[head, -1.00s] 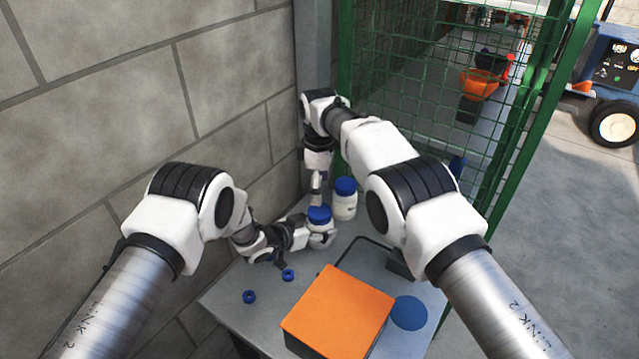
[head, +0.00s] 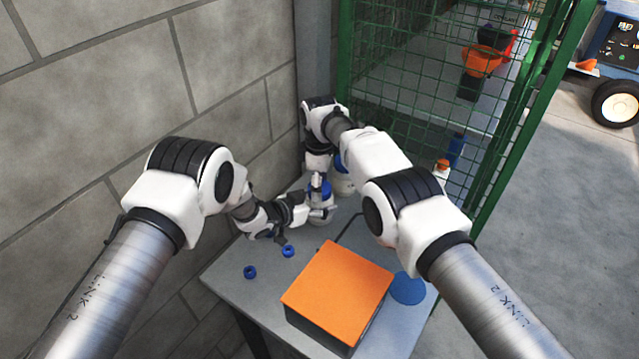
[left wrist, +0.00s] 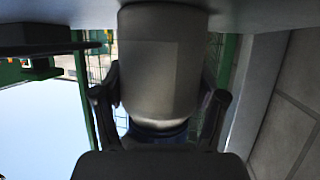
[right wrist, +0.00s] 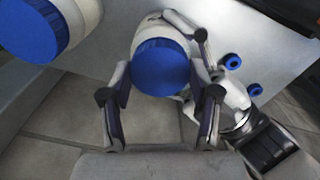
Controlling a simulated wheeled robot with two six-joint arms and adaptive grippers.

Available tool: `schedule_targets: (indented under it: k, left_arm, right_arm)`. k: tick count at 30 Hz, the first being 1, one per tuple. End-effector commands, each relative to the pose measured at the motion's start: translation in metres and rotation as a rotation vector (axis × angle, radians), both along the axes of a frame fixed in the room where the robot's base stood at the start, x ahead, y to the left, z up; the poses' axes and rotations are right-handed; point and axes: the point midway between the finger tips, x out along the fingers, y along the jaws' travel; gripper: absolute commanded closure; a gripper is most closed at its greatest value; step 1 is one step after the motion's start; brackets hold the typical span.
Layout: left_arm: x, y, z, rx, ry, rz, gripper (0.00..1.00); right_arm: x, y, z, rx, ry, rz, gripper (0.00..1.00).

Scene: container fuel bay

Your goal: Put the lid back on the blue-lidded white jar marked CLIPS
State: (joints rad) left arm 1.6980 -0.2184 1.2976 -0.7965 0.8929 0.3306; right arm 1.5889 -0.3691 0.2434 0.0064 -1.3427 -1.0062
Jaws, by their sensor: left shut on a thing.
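A white jar (head: 319,217) with a blue lid (right wrist: 161,68) stands at the back of the table. My left gripper (left wrist: 160,105) is shut on the jar's body from the side. My right gripper (right wrist: 160,60) comes down from above, open, its fingers apart on either side of the lid. The lid covers the jar's mouth; I cannot tell whether it is fully seated. A second white jar (head: 342,186) with a blue lid stands just behind, partly hidden by my right arm; it also shows in the right wrist view (right wrist: 35,25). No marking is readable on either jar.
An orange-topped box (head: 338,287) and a flat blue disc (head: 408,288) occupy the front of the table. Two small blue rings (head: 250,272) (head: 288,251) lie at the left. A block wall (head: 90,120) and green mesh fence (head: 420,90) close in the back.

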Motion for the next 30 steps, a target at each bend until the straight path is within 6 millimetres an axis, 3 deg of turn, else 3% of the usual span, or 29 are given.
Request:
schedule_targets:
  k: [8, 11, 21, 23, 27, 28, 30]
  left_arm:
    - [-0.0001, 0.0001, -0.0005, 0.0, 0.001, 0.0, 1.0]
    - [-0.0001, 0.0001, -0.0005, 0.0, 0.002, 0.001, 1.0]
    - [0.0, 0.0002, -0.0004, 0.0, 0.002, 0.001, 1.0]
    - [0.0, 0.0002, -0.0003, -0.001, 0.001, 0.001, 1.0]
    - [0.0, 0.0002, -0.0003, -0.001, 0.001, 0.001, 1.0]
    - [0.0, 0.0002, -0.0003, -0.001, 0.001, 0.0, 1.0]
    - [0.0001, 0.0001, -0.0002, -0.001, 0.001, 0.0, 1.0]
  right_arm:
    - [-0.001, 0.0001, -0.0014, 0.0, 0.003, -0.081, 0.81]
    - [-0.0011, 0.0002, -0.0016, -0.001, 0.003, -0.274, 0.81]
    - [-0.0012, 0.0007, -0.0032, -0.001, 0.004, -1.255, 0.81]
    - [-0.0012, 0.0006, -0.0028, -0.002, 0.004, -1.363, 0.81]
    - [-0.0013, 0.0006, -0.0026, -0.003, 0.004, -1.349, 0.81]
    - [-0.0013, 0.0006, -0.0026, -0.003, 0.004, -1.349, 0.32]
    - [-0.0011, 0.0005, -0.0025, -0.002, 0.003, -1.348, 0.14]
